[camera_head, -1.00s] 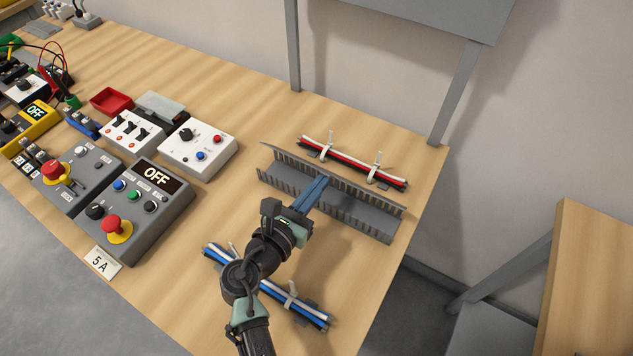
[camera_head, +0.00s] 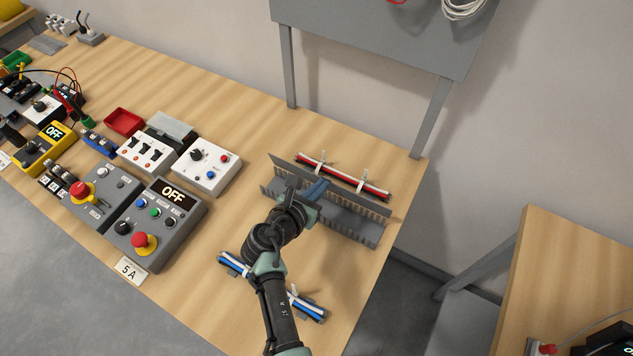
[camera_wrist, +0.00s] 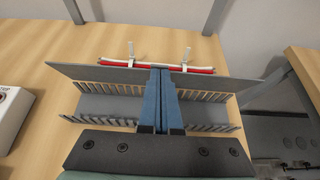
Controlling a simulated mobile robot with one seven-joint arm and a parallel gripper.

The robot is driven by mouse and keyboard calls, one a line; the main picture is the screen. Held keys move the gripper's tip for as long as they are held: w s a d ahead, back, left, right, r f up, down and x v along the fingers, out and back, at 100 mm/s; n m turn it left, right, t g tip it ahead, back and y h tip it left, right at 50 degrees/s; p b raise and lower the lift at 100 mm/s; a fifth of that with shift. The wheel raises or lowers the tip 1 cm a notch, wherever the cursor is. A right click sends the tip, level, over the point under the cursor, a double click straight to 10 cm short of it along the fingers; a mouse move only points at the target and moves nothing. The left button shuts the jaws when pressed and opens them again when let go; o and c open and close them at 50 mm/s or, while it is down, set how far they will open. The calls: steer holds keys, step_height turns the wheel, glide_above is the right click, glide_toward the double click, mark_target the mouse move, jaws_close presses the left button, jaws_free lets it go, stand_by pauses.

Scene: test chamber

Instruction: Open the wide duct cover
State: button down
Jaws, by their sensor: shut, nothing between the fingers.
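The wide duct (camera_head: 352,222) is a grey slotted channel near the right end of the table. Its interior (camera_wrist: 105,106) is exposed between two rows of slotted wall in the wrist view. The cover (camera_head: 284,173) is a flat grey strip raised along the duct's far side, and it also shows in the wrist view (camera_wrist: 100,76). My gripper (camera_head: 321,187) has its blue fingers together and empty. They reach across the duct, with the tips (camera_wrist: 160,71) at the cover; contact is unclear. The fingers hide the cover's middle.
A red and white cable bundle (camera_head: 343,176) with white ties lies just behind the duct. A blue and white bundle (camera_head: 233,263) lies in front, partly under my arm. Control boxes (camera_head: 157,227) stand left. A grey panel on legs (camera_head: 432,118) rises behind.

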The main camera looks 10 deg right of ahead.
steer(key=shift+w+d+r+p, duration=0.25)
steer(key=shift+w+d+r, duration=0.1)
steer(key=shift+w+d, duration=0.4)
steer(key=shift+w+d+r+p, duration=0.3)
steer(key=shift+w+d, duration=0.2)
steer(key=shift+w, duration=0.45)
